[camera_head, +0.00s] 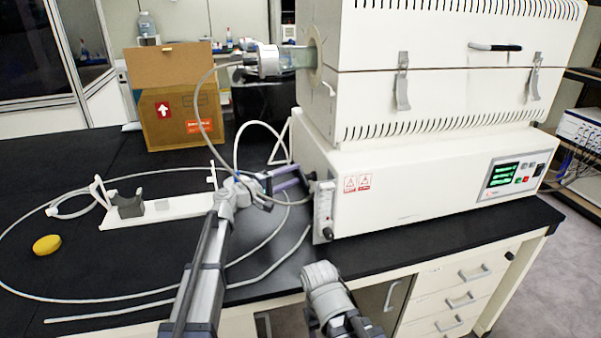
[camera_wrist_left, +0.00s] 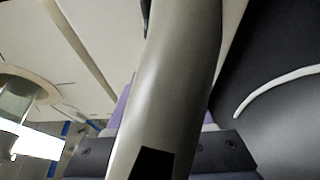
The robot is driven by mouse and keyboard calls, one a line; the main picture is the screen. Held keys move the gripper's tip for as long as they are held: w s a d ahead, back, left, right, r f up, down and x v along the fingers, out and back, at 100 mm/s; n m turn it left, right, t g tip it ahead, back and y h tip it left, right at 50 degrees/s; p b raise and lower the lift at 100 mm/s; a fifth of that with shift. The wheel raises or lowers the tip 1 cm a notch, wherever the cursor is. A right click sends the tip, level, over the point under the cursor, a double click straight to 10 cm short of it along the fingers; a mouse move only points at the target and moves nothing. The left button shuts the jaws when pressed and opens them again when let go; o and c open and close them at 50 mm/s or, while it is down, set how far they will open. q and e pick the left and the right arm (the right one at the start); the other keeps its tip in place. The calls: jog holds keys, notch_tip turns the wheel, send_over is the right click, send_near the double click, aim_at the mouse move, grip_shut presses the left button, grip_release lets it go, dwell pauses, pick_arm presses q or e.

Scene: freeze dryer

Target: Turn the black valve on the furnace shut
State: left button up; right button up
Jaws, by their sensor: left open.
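The white furnace (camera_head: 420,165) stands on the black bench. A clear flowmeter (camera_head: 323,205) is on its left front corner, with a small black knob (camera_head: 327,233) at the bottom that looks like the valve. My left gripper (camera_head: 300,178) is open at the furnace's left end, above and left of this knob and apart from it. Its purple fingers point toward the furnace. A smooth grey cylindrical shape hides much of the gripper in the left wrist view, where purple shows beside it (camera_wrist_left: 122,105); the valve cannot be made out there. My right gripper is not in view.
A thin hose (camera_head: 205,105) runs from the tube fitting (camera_head: 268,60) and loops over the bench. A white stand (camera_head: 160,208) with a grey cradle, a yellow object (camera_head: 47,245) and a cardboard box (camera_head: 180,115) are at left. Bench drawers (camera_head: 465,285) are below.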

aim_at(300, 169)
pick_arm(q)
jog(key=shift+x, duration=1.8)
jog(key=shift+c, duration=0.3)
grip_shut()
